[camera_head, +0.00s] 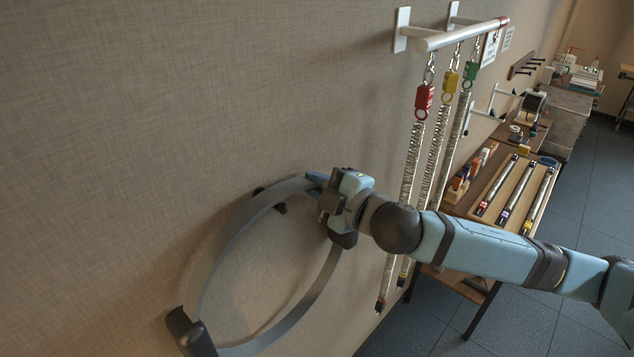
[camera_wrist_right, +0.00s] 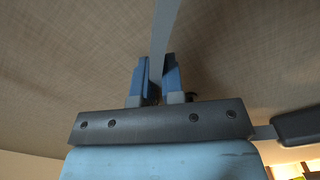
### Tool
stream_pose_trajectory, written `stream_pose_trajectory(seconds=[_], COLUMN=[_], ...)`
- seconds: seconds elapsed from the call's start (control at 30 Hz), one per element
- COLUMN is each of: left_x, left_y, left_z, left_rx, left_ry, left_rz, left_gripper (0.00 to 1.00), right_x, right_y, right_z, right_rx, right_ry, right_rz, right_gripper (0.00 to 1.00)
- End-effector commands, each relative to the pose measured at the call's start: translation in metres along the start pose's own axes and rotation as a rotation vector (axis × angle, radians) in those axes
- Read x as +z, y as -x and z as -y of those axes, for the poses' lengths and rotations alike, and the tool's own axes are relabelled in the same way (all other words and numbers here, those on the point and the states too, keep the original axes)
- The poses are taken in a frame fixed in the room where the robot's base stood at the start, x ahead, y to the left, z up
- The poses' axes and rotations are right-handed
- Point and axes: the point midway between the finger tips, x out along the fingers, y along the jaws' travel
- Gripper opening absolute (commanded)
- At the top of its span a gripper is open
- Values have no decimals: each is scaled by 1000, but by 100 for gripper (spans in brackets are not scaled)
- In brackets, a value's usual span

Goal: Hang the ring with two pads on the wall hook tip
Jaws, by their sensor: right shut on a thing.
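The ring (camera_head: 222,252) is a large grey band near the wall at the lower left of the head view. One dark pad (camera_head: 190,332) shows at its lower left; a second dark pad (camera_head: 343,239) shows just below my right gripper. My right gripper (camera_head: 317,184) is shut on the ring's upper band. In the right wrist view the band (camera_wrist_right: 163,32) runs up from between the blue fingers (camera_wrist_right: 159,75), and a pad (camera_wrist_right: 297,126) shows at right. A dark wall hook (camera_head: 272,203) shows by the upper band; whether the band rests on it I cannot tell. My left gripper is out of view.
A white wall rail (camera_head: 460,36) at upper right carries springs with red (camera_head: 424,100), yellow and green handles, hanging close beyond my right gripper. Behind are a wooden table (camera_head: 470,205) with a tray of springs and more wall hooks. The wall at left is bare.

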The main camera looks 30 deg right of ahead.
Motion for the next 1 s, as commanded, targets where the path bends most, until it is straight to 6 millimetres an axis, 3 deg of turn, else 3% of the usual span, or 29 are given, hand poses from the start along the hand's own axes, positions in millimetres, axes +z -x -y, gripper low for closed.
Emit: stream_pose_trajectory(seconds=[0.3,0.33,0.4,0.47,0.77,1.0], left_x=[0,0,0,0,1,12], left_y=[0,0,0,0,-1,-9], left_z=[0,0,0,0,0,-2], left_rx=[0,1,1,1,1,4], left_ry=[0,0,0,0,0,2], left_rz=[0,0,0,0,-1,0], left_gripper=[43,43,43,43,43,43], right_x=[0,0,0,0,1,2], right_y=[0,0,0,0,2,36], right_z=[-1,-1,-1,-1,1,5], right_rx=[1,1,1,1,-1,-3], right_ry=[0,0,0,0,1,3], right_rz=[-1,-1,-1,-1,1,2], right_gripper=[0,14,30,39,39,39])
